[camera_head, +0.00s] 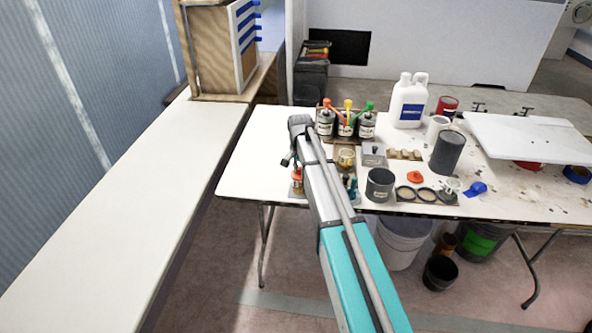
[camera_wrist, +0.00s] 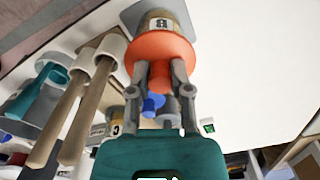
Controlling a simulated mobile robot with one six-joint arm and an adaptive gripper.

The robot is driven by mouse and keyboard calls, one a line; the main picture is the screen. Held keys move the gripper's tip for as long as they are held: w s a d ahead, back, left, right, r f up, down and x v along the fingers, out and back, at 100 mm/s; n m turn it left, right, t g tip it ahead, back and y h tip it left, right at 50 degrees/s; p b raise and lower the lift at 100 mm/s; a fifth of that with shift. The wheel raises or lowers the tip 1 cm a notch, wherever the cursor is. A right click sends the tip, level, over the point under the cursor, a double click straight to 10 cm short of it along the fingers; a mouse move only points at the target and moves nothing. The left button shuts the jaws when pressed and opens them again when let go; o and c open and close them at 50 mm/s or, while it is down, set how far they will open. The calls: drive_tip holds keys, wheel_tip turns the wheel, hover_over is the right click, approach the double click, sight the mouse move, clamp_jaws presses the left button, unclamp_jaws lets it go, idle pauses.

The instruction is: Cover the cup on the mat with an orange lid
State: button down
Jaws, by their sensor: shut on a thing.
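In the wrist view my gripper (camera_wrist: 160,76) is shut on the knob of an orange lid (camera_wrist: 160,48). A cup (camera_wrist: 160,20) labelled B stands on a grey mat (camera_wrist: 131,14) right behind the lid. The lid overlaps the cup's near end; I cannot tell whether it rests on the rim or hovers just above it. In the head view something orange (camera_head: 297,174) shows at the table's left front, beside my arm. My arm hides most of the gripper there. Another orange lid (camera_head: 415,177) lies on the table to the right.
Handled tools (camera_wrist: 78,98) stand close beside the cup in the wrist view. On the table (camera_head: 250,160) are a dark grey cup (camera_head: 380,185), a grey can (camera_head: 447,152), a white jug (camera_head: 408,100) and colored-topped containers (camera_head: 345,122). The long left counter (camera_head: 110,200) is clear.

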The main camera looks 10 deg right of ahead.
drive_tip(key=shift+f, duration=0.15)
idle(0.5)
drive_tip(key=shift+c, duration=2.3)
unclamp_jaws()
drive_tip(key=shift+o, duration=2.3)
drive_tip(key=shift+s, duration=0.15)
drive_tip(key=shift+r+p, duration=2.4)
drive_tip(key=shift+r, duration=0.15)
